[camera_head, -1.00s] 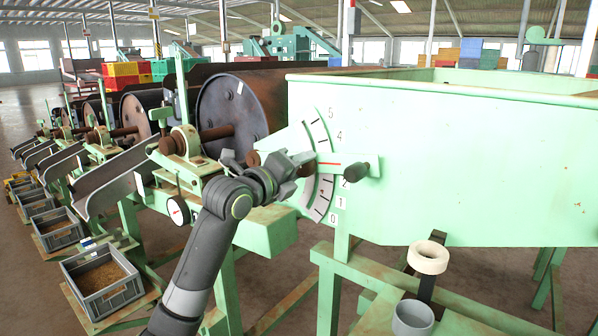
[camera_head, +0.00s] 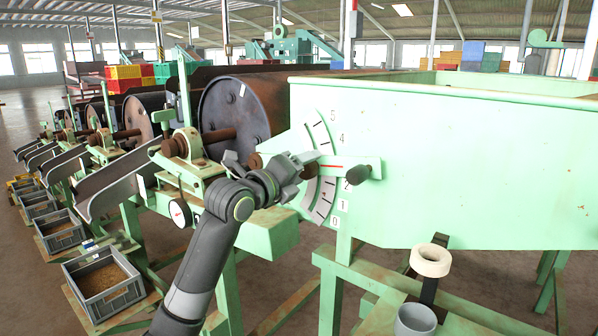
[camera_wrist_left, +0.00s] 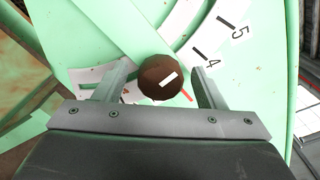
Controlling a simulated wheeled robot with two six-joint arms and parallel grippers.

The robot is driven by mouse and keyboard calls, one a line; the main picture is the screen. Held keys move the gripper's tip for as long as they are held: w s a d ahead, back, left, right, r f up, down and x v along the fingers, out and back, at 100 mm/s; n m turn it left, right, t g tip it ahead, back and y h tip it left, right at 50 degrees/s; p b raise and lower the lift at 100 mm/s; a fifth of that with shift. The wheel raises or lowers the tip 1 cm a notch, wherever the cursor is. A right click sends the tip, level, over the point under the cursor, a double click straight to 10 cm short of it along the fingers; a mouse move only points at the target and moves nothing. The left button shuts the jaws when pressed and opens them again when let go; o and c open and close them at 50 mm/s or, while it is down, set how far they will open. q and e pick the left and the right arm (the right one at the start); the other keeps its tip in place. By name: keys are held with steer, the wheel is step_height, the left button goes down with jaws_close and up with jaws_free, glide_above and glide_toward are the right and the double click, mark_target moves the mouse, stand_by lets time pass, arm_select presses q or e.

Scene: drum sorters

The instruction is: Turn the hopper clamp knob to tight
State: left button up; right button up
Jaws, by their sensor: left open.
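The clamp knob (camera_wrist_left: 160,78) is a round brown knob with a white mark on its face, seen in the left wrist view. In the head view the brown knob (camera_head: 310,171) is partly hidden by my left gripper (camera_head: 304,168), at the inner end of the pointer arm. My left gripper (camera_wrist_left: 160,68) is open, with one finger on each side of the knob. I cannot tell whether either finger touches it. The green pointer arm (camera_head: 338,162) carries a red line and a dark handle (camera_head: 358,175). My right gripper is not in view.
A curved numbered scale (camera_head: 322,200) is on the green hopper (camera_head: 450,150) behind the knob. A black drum (camera_head: 222,110) and a metal chute (camera_head: 125,183) are left of my arm. A grey cup (camera_head: 415,320) and a white ring (camera_head: 430,260) are low on the right.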

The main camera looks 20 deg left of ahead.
arm_select(q)
steer(key=shift+s, duration=0.1)
steer(key=b+v, duration=0.1)
steer(key=v, duration=1.6)
steer(key=shift+s, duration=0.1)
